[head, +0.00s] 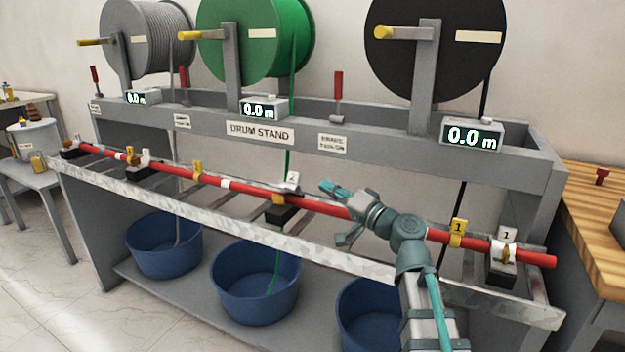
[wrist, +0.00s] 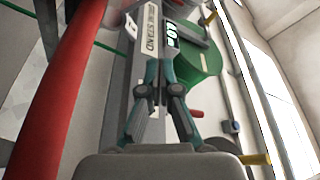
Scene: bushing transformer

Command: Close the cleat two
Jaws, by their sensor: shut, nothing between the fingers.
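A long red cable (head: 230,184) lies along the front of the drum stand (head: 520,165). Cleat two appears to be the black block (head: 280,214) under the middle of the cable. A white tagged piece (head: 291,179) stands tilted above the cable there; its number is too small to read surely. I cannot tell whether its upper part is clear of the cable. My gripper (head: 337,212) is just right of this cleat, at the cable and apart from the white piece. It is shut and empty. In the wrist view my gripper (wrist: 161,75) points toward the stand, with the cable (wrist: 60,90) at left.
Cleat one (head: 503,252) sits across the cable at right, near a yellow tag (head: 459,227). Another cleat (head: 138,172) stands at left. Blue tubs (head: 255,285) stand below. A wooden table (head: 590,215) is at right. Drums (head: 255,40) rise behind.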

